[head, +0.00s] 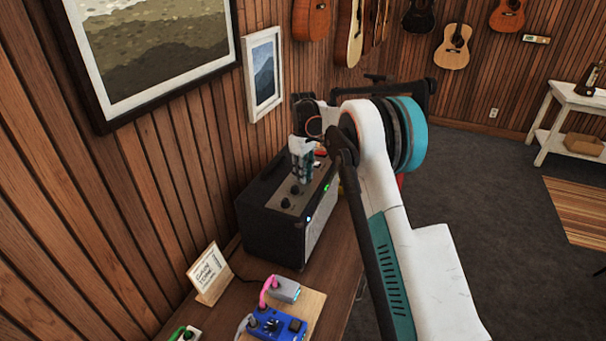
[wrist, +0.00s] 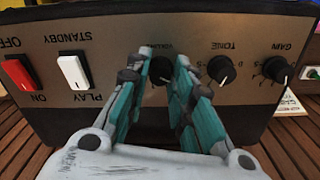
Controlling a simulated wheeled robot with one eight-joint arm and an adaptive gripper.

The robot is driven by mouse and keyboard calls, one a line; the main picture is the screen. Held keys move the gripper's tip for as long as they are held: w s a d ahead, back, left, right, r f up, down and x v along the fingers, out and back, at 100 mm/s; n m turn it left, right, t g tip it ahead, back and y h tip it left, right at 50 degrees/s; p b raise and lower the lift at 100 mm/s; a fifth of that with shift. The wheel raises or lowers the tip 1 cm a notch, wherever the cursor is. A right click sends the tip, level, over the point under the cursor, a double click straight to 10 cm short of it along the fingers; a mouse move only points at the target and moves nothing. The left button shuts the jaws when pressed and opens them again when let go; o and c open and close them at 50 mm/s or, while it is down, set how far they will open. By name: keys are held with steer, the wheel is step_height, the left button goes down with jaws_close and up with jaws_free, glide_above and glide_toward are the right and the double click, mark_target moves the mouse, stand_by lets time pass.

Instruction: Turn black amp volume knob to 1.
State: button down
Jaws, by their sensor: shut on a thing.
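The black amp (head: 263,222) stands on the wooden table against the wall, its control panel facing up. In the wrist view, the black volume knob (wrist: 160,72) sits at the middle of the panel, under the word VOLUME. My gripper (head: 300,180) reaches down onto the panel from above. In the wrist view, my gripper (wrist: 164,85) has its teal fingers on both sides of the volume knob, shut on it. The fingers cover the knob's sides and most of its scale, so I cannot read its setting.
The tone knob (wrist: 221,69) and gain knob (wrist: 277,69) are right of the volume knob. A red switch (wrist: 22,75) and white switch (wrist: 74,72) are left. A small sign (head: 210,274) and blue pedal (head: 272,324) stand in front of the amp.

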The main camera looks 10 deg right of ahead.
steer(key=shift+m, duration=0.3)
steer(key=c, duration=1.4)
jaws_free()
steer(key=shift+o, duration=0.2)
steer(key=shift+r, duration=0.1)
step_height(320, 180, up, 12)
